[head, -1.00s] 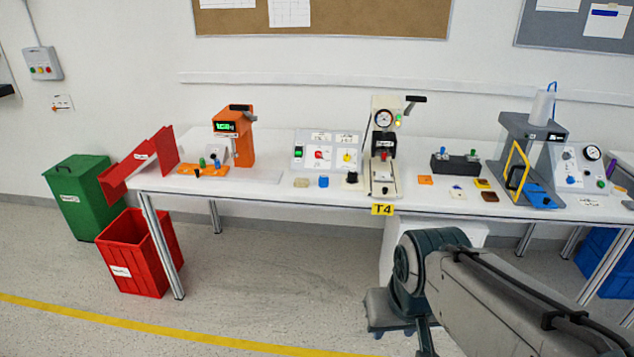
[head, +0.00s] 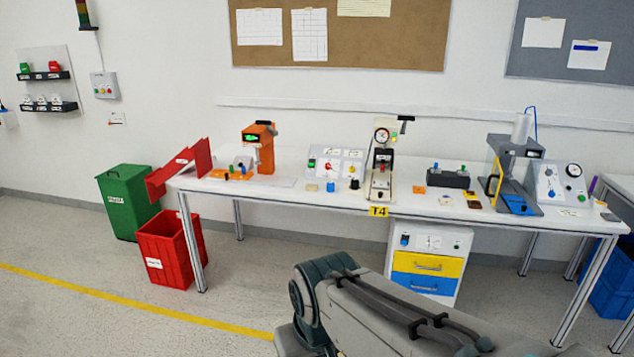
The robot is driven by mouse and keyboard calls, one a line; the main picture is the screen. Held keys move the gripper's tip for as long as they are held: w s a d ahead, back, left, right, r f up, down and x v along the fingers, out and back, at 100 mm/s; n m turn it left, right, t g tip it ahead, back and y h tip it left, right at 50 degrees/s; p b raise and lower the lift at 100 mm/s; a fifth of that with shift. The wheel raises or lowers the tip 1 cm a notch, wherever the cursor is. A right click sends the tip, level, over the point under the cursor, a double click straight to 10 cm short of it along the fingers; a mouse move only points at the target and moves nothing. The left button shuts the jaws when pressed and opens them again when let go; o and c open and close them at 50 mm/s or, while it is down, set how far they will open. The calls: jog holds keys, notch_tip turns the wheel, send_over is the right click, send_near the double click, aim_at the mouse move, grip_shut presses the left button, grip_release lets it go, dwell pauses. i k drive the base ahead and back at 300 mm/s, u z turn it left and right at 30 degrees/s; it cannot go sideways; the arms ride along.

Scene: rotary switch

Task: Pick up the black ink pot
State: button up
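A small black pot (head: 354,184), which looks like the black ink pot, stands on the white table (head: 290,197) near its front edge, left of the grey press with the round gauge (head: 381,165). A small blue pot (head: 330,187) and a beige piece (head: 312,187) stand to its left. The black pot is small in this view, and its details cannot be made out. Part of my arm shows low in the head view, in front of the table and well apart from the pot. My gripper is out of view.
A switch panel (head: 335,163) stands behind the pots. A drawer cabinet (head: 430,262) is under the table. A red bin (head: 165,255) and a green bin (head: 122,205) stand at the left. The floor between the red bin and my arm is clear.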

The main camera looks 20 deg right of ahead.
aim_at(355, 182)
jog(key=u, duration=0.1)
jog(key=i, duration=1.85)
jog(key=z, duration=0.75)
jog(key=i, duration=1.1)
jog(key=z, duration=1.65)
jog(key=i, duration=0.55)
jog(key=z, duration=0.55)
